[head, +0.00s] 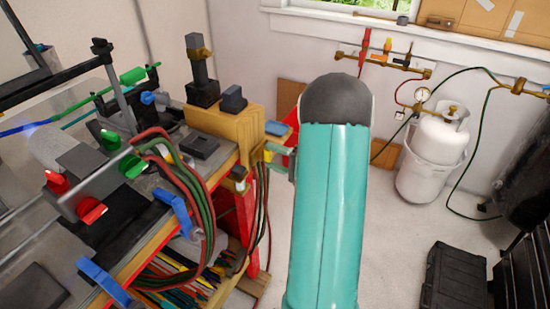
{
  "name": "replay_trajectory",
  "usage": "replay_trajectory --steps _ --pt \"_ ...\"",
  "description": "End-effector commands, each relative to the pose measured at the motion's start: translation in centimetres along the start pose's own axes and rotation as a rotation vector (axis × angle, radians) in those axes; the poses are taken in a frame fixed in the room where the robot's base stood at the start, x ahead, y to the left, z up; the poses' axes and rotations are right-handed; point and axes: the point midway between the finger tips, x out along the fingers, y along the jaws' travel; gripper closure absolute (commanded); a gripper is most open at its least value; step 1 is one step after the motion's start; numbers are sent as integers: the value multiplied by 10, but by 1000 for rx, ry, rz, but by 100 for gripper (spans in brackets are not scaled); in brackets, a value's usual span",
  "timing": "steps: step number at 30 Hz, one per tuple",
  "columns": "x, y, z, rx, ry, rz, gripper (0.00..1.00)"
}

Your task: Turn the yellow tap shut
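A brass manifold (403,67) is fixed to the back wall at the upper right. It carries a red lever (365,40), an orange-yellow lever (387,46) and a dark lever (408,56). The orange-yellow lever is the closest match to the yellow tap and stands roughly upright; I cannot tell whether it is open or shut. A small yellow-green piece (275,148) also shows at the bench's end, partly behind my arm; I cannot tell what it is. My teal arm fills the middle of the view. My gripper is not visible.
A cluttered bench (225,172) with red and green knobs and hanging hoses (195,190) stands at left. A white gas cylinder (432,150) with a gauge (422,94) stands at right. A black case (455,277) lies on the floor. Floor is clear between arm and cylinder.

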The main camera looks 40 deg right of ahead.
Motion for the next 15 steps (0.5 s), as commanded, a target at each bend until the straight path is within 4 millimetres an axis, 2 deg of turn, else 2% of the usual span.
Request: replay_trajectory --steps 1,5,6,15 --pt "0 0 0 0 0 0 53" --pt "0 0 0 0 0 0 78" --pt "0 0 0 0 0 0 82" --pt "-1 0 0 28 0 -1 82"
